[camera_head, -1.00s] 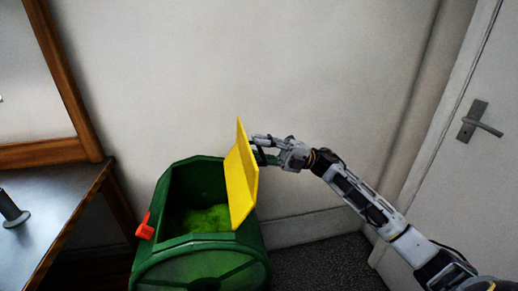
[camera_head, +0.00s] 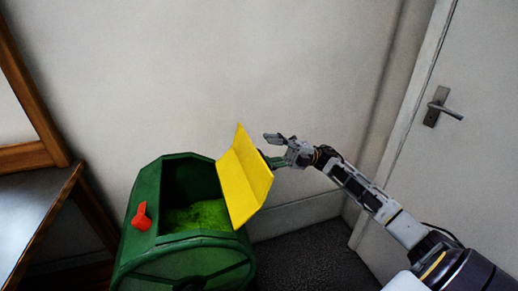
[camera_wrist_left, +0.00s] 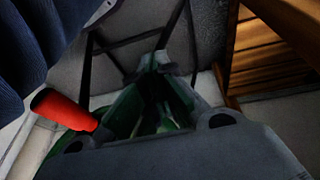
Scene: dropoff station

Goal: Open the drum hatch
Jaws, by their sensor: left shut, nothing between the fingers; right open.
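The green drum (camera_head: 147,195) stands on the floor with its top opening uncovered and bright green material (camera_head: 200,215) inside. Its yellow hatch (camera_head: 245,178) is swung up and leans outward over the right side of the opening. A red latch handle (camera_head: 141,217) sits at the opening's left side; a red handle also shows in the left wrist view (camera_wrist_left: 62,110). My right gripper (camera_head: 271,149) is open and empty, just right of the hatch; whether its lower finger touches the hatch is unclear. My left gripper (camera_wrist_left: 155,65) is shut and empty in the left wrist view.
A table (camera_head: 28,210) stands at the left, with a wooden frame (camera_head: 42,120) above its back edge. A wall is behind the drum. A door with a metal handle (camera_head: 440,107) is at the right. Dark carpet (camera_head: 310,250) lies bare right of the drum.

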